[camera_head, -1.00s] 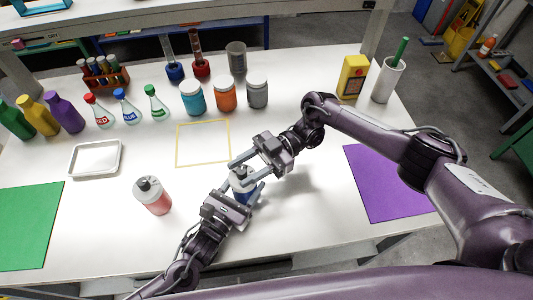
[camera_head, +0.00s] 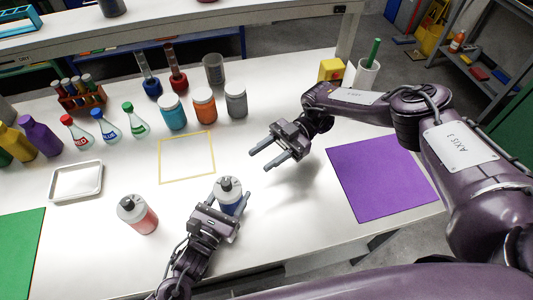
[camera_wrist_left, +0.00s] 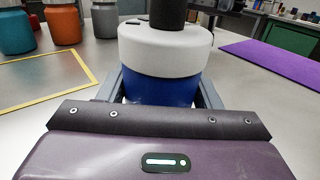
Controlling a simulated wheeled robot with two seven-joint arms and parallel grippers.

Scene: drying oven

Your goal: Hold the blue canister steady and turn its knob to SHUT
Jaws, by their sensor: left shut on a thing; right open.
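The blue canister (camera_head: 229,198) stands upright on the white table, with a pale grey top and a dark knob (camera_head: 225,183). It also shows in the left wrist view (camera_wrist_left: 160,90), where the knob (camera_wrist_left: 167,14) is cut off by the top edge. My left gripper (camera_head: 226,205) is shut on the canister's blue body, one finger on each side. My right gripper (camera_head: 275,158) is open and empty, to the right of and beyond the canister, clear of it. The knob's setting and any SHUT mark are too small to read.
A similar canister with pink contents (camera_head: 138,215) stands left of my left gripper. A yellow-outlined square (camera_head: 187,157) lies behind the blue canister. Jars, flasks and a white tray (camera_head: 76,181) stand farther back and left. A purple mat (camera_head: 380,178) lies at right.

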